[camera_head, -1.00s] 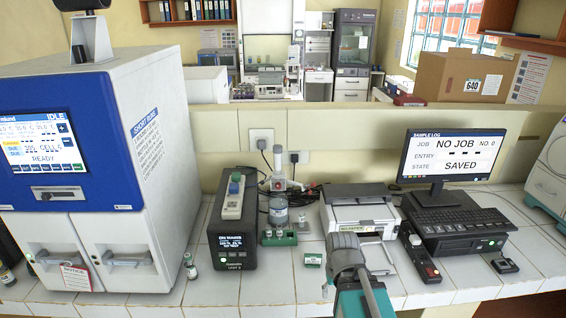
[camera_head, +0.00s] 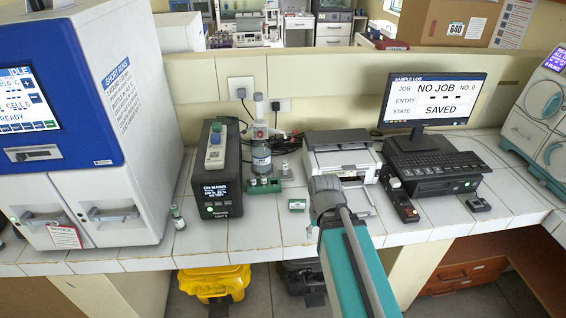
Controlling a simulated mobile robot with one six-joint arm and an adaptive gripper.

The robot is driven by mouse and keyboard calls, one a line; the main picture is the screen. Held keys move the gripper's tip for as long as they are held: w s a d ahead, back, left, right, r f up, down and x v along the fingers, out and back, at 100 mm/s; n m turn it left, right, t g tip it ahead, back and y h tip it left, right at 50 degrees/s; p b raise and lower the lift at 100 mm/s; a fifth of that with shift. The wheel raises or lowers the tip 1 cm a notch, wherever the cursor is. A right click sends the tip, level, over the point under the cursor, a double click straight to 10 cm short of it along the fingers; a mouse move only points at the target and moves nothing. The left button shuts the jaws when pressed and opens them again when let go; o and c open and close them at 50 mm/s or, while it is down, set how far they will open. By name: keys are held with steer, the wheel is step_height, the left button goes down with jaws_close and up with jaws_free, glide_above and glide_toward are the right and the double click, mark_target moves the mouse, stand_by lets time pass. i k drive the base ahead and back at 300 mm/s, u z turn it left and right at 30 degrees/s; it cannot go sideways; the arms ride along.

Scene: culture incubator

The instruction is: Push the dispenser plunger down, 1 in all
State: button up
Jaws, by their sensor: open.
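The dispenser (camera_head: 261,158) stands upright on the white tiled bench, behind a small green rack (camera_head: 262,187) that holds small vials. Of my arm, a teal link and a grey joint show at the lower middle, to the right of the dispenser and nearer the camera. My gripper itself does not show; nothing of mine is seen touching the dispenser.
A dark control unit (camera_head: 221,180) stands close left of the dispenser, and a printer (camera_head: 341,158) stands to its right. A blue and white incubator (camera_head: 95,110) fills the left. A monitor (camera_head: 433,98) and keyboard (camera_head: 440,165) are at right. A loose vial (camera_head: 177,217) stands near the front.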

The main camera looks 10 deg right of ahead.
mark_target(257, 97)
steer(key=k, duration=1.35)
steer(key=u, duration=0.6)
steer(key=i, duration=1.65)
steer(key=z, duration=0.6)
